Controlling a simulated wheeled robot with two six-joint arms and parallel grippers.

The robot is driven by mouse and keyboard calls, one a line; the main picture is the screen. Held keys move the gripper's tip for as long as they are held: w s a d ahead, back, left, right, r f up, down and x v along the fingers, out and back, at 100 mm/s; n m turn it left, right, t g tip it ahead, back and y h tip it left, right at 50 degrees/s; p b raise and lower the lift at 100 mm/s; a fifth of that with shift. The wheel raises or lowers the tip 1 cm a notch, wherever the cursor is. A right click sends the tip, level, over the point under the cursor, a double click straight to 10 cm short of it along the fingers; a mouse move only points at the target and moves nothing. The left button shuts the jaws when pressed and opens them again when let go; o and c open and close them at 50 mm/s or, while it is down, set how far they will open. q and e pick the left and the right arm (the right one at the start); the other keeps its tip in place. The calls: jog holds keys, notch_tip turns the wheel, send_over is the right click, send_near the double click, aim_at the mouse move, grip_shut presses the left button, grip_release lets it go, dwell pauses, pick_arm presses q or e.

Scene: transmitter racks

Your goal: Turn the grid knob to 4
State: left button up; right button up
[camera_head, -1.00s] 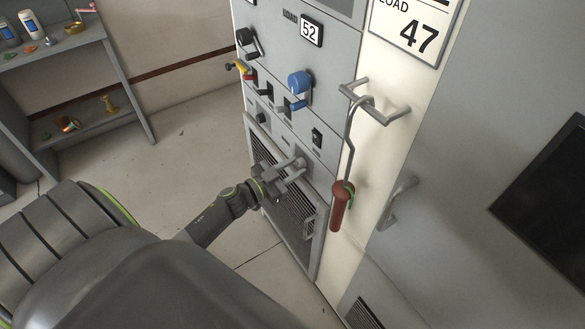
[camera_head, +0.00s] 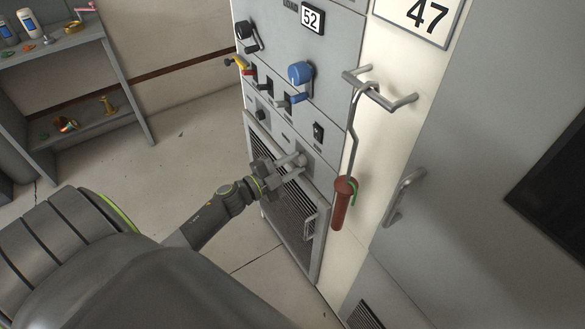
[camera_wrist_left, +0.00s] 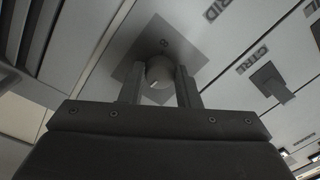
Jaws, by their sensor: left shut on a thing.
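The grid knob (camera_wrist_left: 158,72) is a small round grey knob with a light mark, on a square plate beside a label reading GRID. My left gripper (camera_head: 292,166) is at the lower part of the grey rack front, above a vent grille. In the left wrist view its two fingers stand on either side of the knob and are shut on it. In the head view the fingers largely hide the knob. My right gripper is not in view.
Above the gripper are a black switch (camera_head: 318,131), a blue knob (camera_head: 300,73) and a yellow-and-red handle (camera_head: 241,64). A hook with a red-brown grip (camera_head: 343,203) hangs from a bracket to the right. A grey shelf (camera_head: 70,48) stands far left; floor between is clear.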

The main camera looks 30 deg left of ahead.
pick_arm(q)
jog(key=m+b, duration=0.2)
jog(key=m, duration=0.3)
dwell(0.5)
jog(key=o, duration=1)
jog(key=shift+c, duration=0.2)
jog(key=shift+s+a+f+b, duration=0.15)
jog(key=shift+s+a+b, duration=0.15)
jog(key=shift+s, duration=0.15)
jog(key=b+v, duration=0.2)
jog(key=v, duration=1.4)
jog(key=shift+a, duration=0.2)
